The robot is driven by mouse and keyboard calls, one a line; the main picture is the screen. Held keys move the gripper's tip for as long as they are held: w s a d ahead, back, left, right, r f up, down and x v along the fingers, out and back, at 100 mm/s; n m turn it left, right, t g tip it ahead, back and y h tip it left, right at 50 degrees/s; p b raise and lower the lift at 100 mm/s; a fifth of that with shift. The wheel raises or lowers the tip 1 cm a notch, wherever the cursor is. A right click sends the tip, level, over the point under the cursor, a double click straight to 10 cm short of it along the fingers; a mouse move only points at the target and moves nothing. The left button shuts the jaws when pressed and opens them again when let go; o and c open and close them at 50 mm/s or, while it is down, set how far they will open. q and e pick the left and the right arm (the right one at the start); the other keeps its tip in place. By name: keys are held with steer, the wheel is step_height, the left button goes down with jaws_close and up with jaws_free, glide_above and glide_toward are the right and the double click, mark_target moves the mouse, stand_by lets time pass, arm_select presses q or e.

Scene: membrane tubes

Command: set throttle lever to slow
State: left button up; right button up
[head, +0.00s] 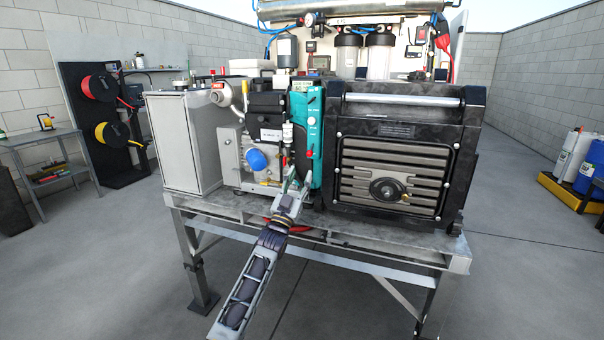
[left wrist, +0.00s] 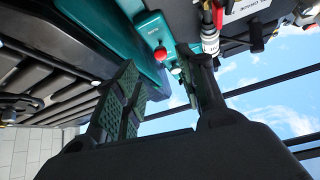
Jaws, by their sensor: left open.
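A teal control panel (head: 302,110) stands upright in the middle of the machine in the head view. A small red knob (head: 309,153) sits low on this panel; it may be the throttle lever's end, but its marking is too small to read. In the left wrist view the red knob (left wrist: 160,53) shows just beyond the fingers, on the teal panel (left wrist: 150,28). My left gripper (head: 292,184) is open and empty, just below the knob and apart from it. Its two fingers (left wrist: 164,82) flank a gap in the wrist view. My right gripper is out of view.
A black grilled unit (head: 400,150) stands right of the panel. An engine with a blue cap (head: 256,160) is to its left, beside a grey metal box (head: 184,142). All rest on a metal stand (head: 400,244).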

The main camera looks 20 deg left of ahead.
arm_select(q)
steer(key=shift+v, duration=1.7)
